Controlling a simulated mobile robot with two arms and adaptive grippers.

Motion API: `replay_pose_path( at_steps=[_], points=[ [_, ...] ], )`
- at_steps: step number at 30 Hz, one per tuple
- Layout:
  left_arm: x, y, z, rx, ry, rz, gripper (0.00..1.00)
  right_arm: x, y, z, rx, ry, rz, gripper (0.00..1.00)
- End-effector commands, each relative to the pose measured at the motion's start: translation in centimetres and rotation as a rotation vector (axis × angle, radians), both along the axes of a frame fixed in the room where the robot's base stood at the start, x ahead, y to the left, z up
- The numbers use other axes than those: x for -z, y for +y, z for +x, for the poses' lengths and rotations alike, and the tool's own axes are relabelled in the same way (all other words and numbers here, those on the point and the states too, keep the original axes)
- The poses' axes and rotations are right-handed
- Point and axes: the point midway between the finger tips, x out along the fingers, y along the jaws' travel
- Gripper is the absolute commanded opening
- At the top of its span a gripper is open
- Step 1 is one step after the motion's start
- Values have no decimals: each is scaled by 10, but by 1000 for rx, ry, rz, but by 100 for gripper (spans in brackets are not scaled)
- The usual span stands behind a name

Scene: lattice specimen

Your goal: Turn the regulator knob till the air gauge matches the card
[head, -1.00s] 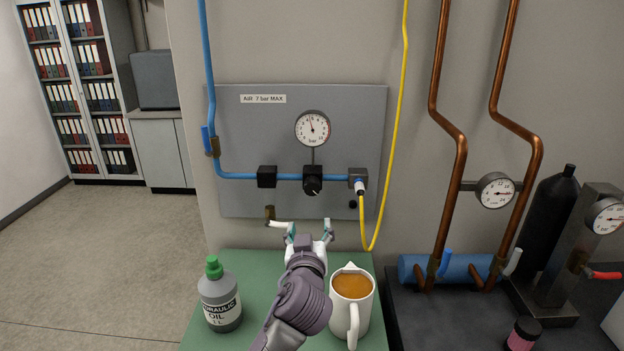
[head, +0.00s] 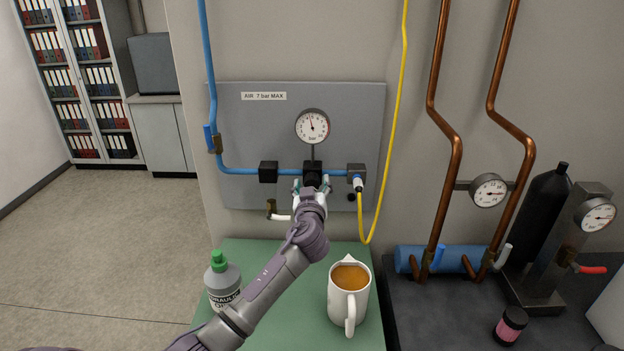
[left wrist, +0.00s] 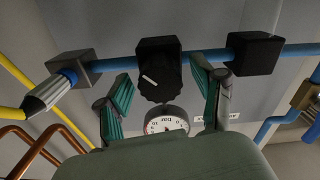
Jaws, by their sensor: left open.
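The round white air gauge (head: 312,126) is on the grey panel, its needle pointing nearly straight up; its dial also shows upside down in the left wrist view (left wrist: 166,121). The black regulator knob (left wrist: 157,83), with a white pointer mark, sits below the gauge on the blue pipe. In the head view my gripper largely covers the knob. My left gripper (head: 311,184) is at the knob, open, its teal-padded fingers on either side of it in the left wrist view (left wrist: 162,78). I cannot tell whether they touch it. I make out no separate card. My right gripper is out of view.
A mug of brown liquid (head: 349,295) and a grey oil bottle (head: 222,284) stand on the green bench (head: 290,318) below. A yellow hose (head: 380,200) hangs right of the knob. Copper pipes (head: 447,165) and another gauge (head: 488,190) are further right.

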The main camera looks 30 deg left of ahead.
Motion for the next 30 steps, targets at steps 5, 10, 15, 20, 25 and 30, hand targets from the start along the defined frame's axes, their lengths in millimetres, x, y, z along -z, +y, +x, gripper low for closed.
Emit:
replay_pose_path(
  at_steps=[5,10,15,20,25,30],
  points=[
    [0,3,5,1,-1,1,68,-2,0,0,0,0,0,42],
    [0,3,5,1,0,0,68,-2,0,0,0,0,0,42],
    [0,3,5,1,0,0,48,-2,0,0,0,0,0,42],
    [0,3,5,0,0,0,21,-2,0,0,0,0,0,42],
    [0,3,5,0,1,0,8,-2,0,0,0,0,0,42],
    [1,3,5,1,14,21,8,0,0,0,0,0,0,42]
  ],
)
